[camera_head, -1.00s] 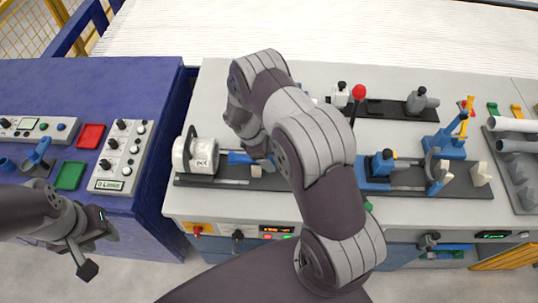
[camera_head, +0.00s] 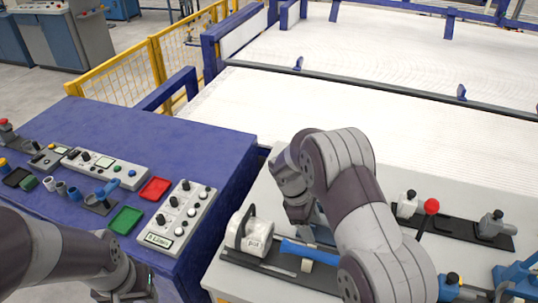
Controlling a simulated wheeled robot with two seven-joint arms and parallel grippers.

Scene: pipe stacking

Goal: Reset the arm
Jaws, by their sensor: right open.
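My right arm reaches in from the lower right over the light grey bench (camera_head: 330,284). Its gripper (camera_head: 312,226) points down toward the bench and is open. The fingers are largely hidden by the wrist and hard to make out. It is just right of a white cylinder fixture (camera_head: 256,240), behind a blue-handled tool (camera_head: 309,252); I cannot tell whether it touches either. My left arm enters at the lower left, and its gripper (camera_head: 130,290) is at the bottom edge, partly cut off, so its fingers cannot be judged.
A blue console (camera_head: 205,137) stands at left, with a red tray (camera_head: 155,189), a green tray (camera_head: 125,220) and a control box (camera_head: 180,217). A red-knobbed lever (camera_head: 431,207) and other clamps stand on the bench at right. A white conveyor bed (camera_head: 400,120) and yellow railing (camera_head: 130,72) lie behind.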

